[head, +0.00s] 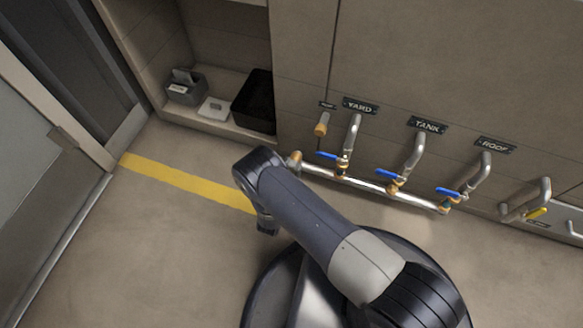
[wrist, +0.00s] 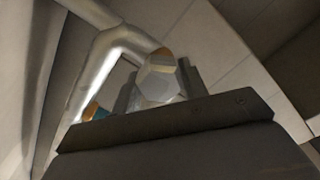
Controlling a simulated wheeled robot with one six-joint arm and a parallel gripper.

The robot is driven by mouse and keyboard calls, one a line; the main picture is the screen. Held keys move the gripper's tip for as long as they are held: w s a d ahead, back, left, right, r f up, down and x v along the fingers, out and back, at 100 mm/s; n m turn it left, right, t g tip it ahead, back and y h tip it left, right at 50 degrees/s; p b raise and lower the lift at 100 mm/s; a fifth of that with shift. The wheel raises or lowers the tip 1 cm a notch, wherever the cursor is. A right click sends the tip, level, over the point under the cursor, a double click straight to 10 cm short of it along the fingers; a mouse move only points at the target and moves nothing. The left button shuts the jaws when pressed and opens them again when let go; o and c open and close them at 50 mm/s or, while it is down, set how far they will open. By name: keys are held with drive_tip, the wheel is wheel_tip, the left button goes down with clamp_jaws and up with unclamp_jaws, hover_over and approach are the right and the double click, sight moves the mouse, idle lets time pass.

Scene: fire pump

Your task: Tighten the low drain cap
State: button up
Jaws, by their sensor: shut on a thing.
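In the wrist view, a pale metal hex-shaped cap (wrist: 158,84) sits on the end of a pipe, with a brass-coloured fitting (wrist: 164,53) just behind it. The dark fingers of my gripper (wrist: 160,90) stand on either side of the cap and are shut on it. The dark gripper body hides the lower part of the view. In the head view, my arm reaches to the left end of the low pipe, where a brass fitting (head: 295,158) shows. The cap and the fingertips cannot be made out there.
A silver low pipe (head: 370,185) runs along the wall under riser pipes with blue-handled valves (head: 388,178) and labels YARD, TANK and ROOF. A black bin (head: 254,102) stands in the alcove. The floor by the yellow stripe (head: 185,181) is clear.

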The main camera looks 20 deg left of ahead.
drive_tip(key=m, duration=0.4)
drive_tip(key=shift+m, duration=0.3)
drive_tip(key=m, duration=0.4)
drive_tip(key=shift+m, duration=0.3)
drive_tip(key=m, duration=0.4)
drive_tip(key=shift+m, duration=2.4)
drive_tip(key=o, duration=1)
drive_tip(key=shift+c, duration=0.2)
drive_tip(key=shift+s, duration=0.1)
